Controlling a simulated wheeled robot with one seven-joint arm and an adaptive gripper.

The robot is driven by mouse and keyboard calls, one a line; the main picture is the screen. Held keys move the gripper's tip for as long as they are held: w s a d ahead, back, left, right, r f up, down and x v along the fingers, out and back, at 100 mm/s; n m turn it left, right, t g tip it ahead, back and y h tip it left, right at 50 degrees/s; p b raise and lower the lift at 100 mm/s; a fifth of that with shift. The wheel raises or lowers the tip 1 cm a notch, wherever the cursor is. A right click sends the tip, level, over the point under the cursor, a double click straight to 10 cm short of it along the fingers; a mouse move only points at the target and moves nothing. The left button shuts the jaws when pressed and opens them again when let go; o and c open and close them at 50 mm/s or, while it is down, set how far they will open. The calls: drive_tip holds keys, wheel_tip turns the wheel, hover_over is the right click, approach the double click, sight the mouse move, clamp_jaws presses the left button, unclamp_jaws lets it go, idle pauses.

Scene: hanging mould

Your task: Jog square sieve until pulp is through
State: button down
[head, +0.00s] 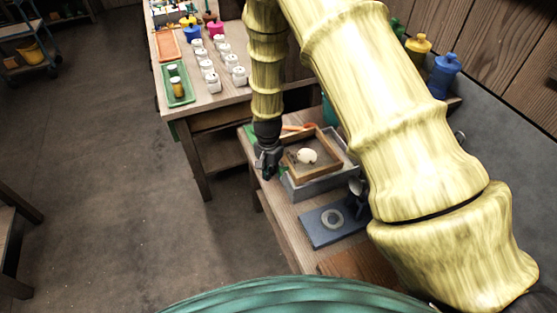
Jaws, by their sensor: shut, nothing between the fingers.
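The square sieve (326,138) has a wooden frame and sits over a grey tray (318,187) on the small wooden table. My arm hides part of the table to the right of the sieve.
A dark blue plate with a grey ring (332,219) lies in front of the tray. A longer table (215,111) behind holds several white jars (240,76), a green tray (180,97) and an orange tray (168,50). Blue (444,75) and yellow bottles (417,47) stand at right.

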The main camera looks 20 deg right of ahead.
drive_tip(key=shift+d, duration=1.95)
drive_tip(key=shift+a+p, duration=0.3)
drive_tip(key=shift+a, duration=1.65)
drive_tip(key=shift+p, duration=0.3)
drive_tip(key=a+r+p, duration=0.3)
drive_tip(key=r+p, duration=0.2)
drive_tip(key=r, duration=0.3)
